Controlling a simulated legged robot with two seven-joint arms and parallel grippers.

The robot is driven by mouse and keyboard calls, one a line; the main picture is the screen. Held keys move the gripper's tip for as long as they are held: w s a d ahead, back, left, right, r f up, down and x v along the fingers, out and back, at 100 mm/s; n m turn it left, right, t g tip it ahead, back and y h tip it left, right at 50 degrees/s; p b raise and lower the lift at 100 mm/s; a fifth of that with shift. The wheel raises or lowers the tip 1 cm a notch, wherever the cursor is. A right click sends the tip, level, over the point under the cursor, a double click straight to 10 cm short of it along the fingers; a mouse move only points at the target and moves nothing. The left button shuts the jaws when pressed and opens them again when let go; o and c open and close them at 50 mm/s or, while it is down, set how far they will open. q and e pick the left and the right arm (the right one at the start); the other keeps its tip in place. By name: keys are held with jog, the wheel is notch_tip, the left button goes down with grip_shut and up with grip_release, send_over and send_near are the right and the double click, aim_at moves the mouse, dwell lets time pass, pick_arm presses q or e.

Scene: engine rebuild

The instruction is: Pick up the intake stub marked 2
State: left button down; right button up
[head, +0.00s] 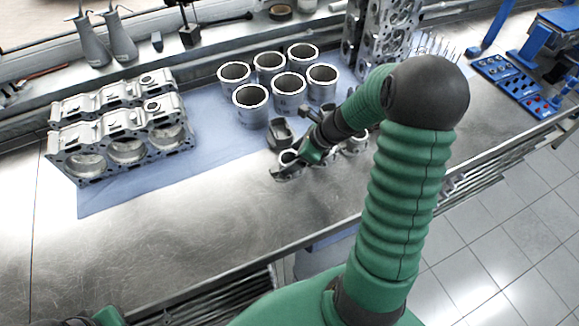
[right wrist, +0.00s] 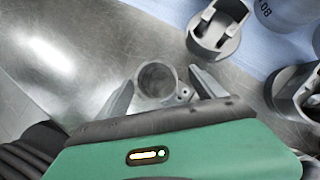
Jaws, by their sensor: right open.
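A short hollow metal stub (right wrist: 157,80) stands on the bench in the right wrist view, its open end facing up and a small lug at its right side. No number can be read on it. My right gripper (right wrist: 163,90) is open, with one finger on each side of this stub. In the head view the right gripper (head: 286,165) is low over the bench at the same stub (head: 288,157), which it partly covers. More small metal rings (head: 356,144) stand behind my right forearm, partly hidden. My left gripper is not in view.
Pistons (right wrist: 214,30) stand just beyond the stub, one more (right wrist: 296,92) to the right. Several cylinder liners (head: 251,103) stand on the blue mat (head: 205,165). An engine block (head: 125,150) is at left. The bench's front left (head: 120,255) is bare.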

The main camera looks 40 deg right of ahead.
jog(key=shift+w+a+f, duration=0.25)
jog(key=shift+f, duration=0.4)
jog(key=shift+w+a, duration=0.1)
jog(key=shift+a, duration=0.2)
jog(key=shift+d+f, duration=0.1)
jog(key=shift+d, duration=0.05)
jog(key=c, duration=1.7)
grip_shut()
